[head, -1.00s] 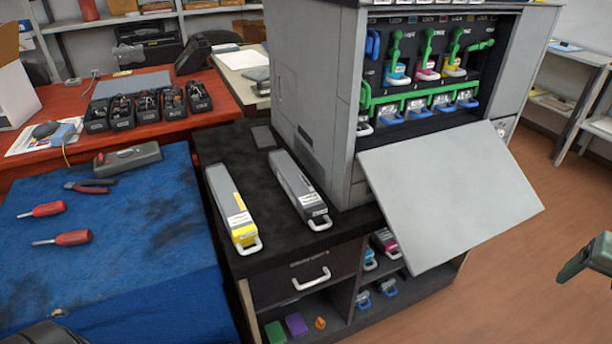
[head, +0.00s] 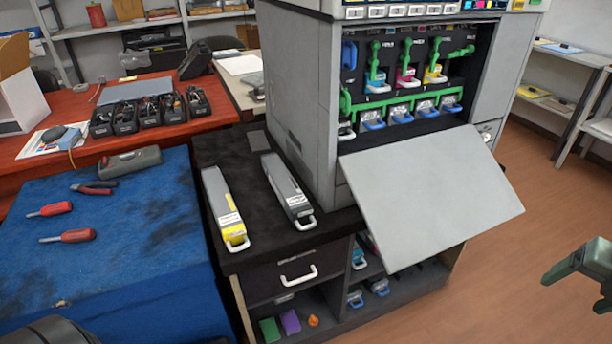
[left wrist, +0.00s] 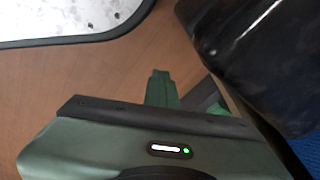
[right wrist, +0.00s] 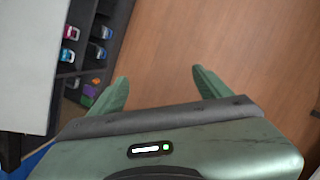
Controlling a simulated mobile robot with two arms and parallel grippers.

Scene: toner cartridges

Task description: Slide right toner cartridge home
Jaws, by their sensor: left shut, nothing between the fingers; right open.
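The open printer (head: 310,85) shows cyan (head: 378,82), magenta (head: 407,78) and yellow (head: 434,75) cartridge fronts below green levers. The rightmost lever points sideways. A grey toner cartridge with a yellow end (head: 222,205) and a grey one with a white handle (head: 287,190) lie side by side on the black cabinet top, left of the printer. My right gripper (head: 577,292) is open and empty over the floor, at the lower right; its spread fingers show in the right wrist view (right wrist: 160,82). My left gripper (left wrist: 160,80) is shut and empty in the left wrist view.
The printer's lowered front panel (head: 430,200) juts out toward me. More cartridges stand in the cabinet's lower shelves (head: 375,287). A blue-covered table (head: 120,270) with screwdrivers and pliers is at left. The floor (head: 480,300) right of the cabinet is clear.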

